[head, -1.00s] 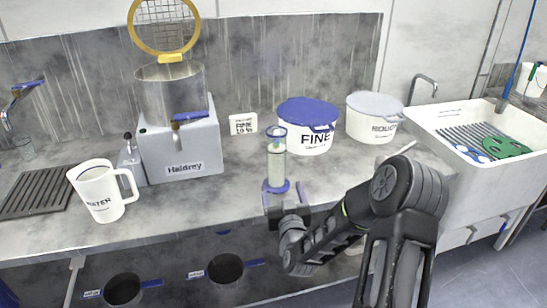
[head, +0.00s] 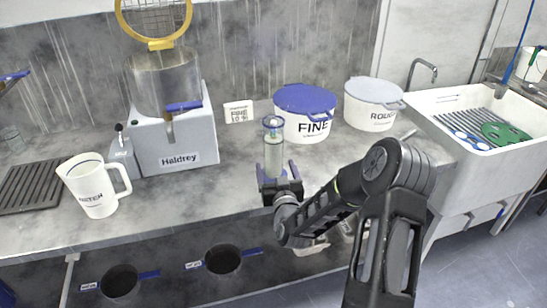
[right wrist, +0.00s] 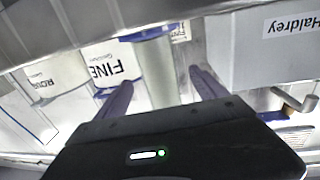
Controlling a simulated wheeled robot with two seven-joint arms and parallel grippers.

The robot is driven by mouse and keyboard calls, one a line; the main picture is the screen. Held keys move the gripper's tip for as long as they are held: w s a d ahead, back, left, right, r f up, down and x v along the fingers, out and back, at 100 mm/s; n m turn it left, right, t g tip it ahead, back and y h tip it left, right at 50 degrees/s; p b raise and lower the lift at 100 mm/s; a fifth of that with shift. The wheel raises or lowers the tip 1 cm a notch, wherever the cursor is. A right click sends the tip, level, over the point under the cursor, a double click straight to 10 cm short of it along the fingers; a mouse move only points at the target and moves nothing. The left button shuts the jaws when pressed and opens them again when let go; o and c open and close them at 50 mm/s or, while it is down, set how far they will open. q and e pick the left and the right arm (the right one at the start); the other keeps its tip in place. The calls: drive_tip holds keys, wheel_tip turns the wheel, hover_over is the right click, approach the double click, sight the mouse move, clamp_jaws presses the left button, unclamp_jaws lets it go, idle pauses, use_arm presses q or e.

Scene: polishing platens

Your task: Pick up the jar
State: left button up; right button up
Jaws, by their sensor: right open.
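The jar (head: 274,152) is a tall clear cylinder with a blue rim. It stands upright near the front of the grey worktop, in front of the FINE bucket; its base is hidden by my gripper. My right gripper (head: 278,174) is open, low at the jar, with a finger to either side. In the right wrist view the jar (right wrist: 156,72) shows between the two spread fingers (right wrist: 160,82), with a gap visible on its right side. Contact on the left side is hard to tell. My left gripper is not in view.
The blue-lidded FINE bucket (head: 305,126) and grey-lidded ROUGH bucket (head: 370,115) stand behind and right. The Haldrey machine (head: 180,145) and a white mug (head: 92,190) stand left. A white sink (head: 445,115) is at right. The worktop between mug and jar is clear.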

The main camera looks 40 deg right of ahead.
sight(273, 158)
drive_tip(key=shift+w+d, duration=0.1)
drive_tip(key=shift+w, duration=0.15)
drive_tip(key=p+x, duration=0.2)
drive_tip(key=x, duration=0.2)
drive_tip(key=shift+d, duration=0.15)
drive_tip(key=shift+w+d+f, duration=0.1)
drive_tip(key=shift+w, duration=0.15)
clamp_jaws()
idle(1.2)
